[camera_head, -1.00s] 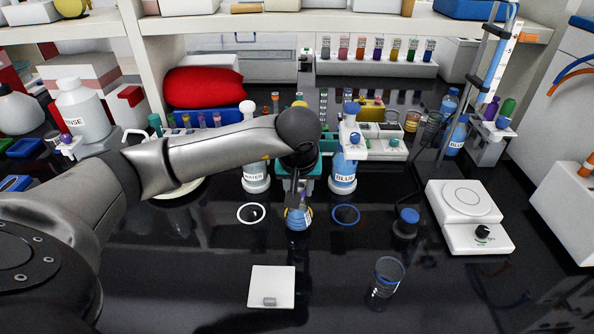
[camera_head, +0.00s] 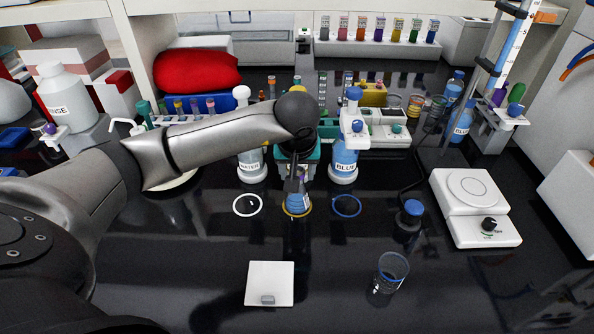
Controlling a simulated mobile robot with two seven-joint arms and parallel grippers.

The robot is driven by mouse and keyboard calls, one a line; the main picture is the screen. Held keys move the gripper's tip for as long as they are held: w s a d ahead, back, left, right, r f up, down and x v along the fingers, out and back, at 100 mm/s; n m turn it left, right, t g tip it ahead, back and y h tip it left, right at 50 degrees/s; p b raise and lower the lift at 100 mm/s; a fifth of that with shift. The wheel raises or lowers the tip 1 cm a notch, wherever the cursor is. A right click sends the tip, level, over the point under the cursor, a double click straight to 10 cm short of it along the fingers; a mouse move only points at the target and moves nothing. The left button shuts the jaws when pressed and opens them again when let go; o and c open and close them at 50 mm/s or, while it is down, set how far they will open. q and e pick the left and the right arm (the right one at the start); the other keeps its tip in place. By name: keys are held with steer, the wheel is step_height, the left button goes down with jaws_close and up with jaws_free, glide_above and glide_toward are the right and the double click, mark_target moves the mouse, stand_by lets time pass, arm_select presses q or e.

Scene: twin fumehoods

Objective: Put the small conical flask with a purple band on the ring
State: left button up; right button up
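The small conical flask (camera_head: 297,202) stands upright at or just over a yellow ring (camera_head: 293,214) on the black worktop. Its lower part looks bluish, and a purple patch shows near its neck, partly hidden by the fingers. My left gripper (camera_head: 297,184) points down and appears shut on the flask's neck. I cannot tell whether the flask's base touches the worktop. A white ring (camera_head: 238,212) lies to its left and a blue ring (camera_head: 346,215) to its right. My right gripper is not in view.
WATER (camera_head: 250,166) and BLUE (camera_head: 345,168) bottles stand close behind the rings.

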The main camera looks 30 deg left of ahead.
arm_select(q)
steer(key=shift+o, duration=0.6)
steer(key=shift+r, duration=0.15)
steer(key=p+v, duration=0.1)
steer(key=v, duration=1.1)
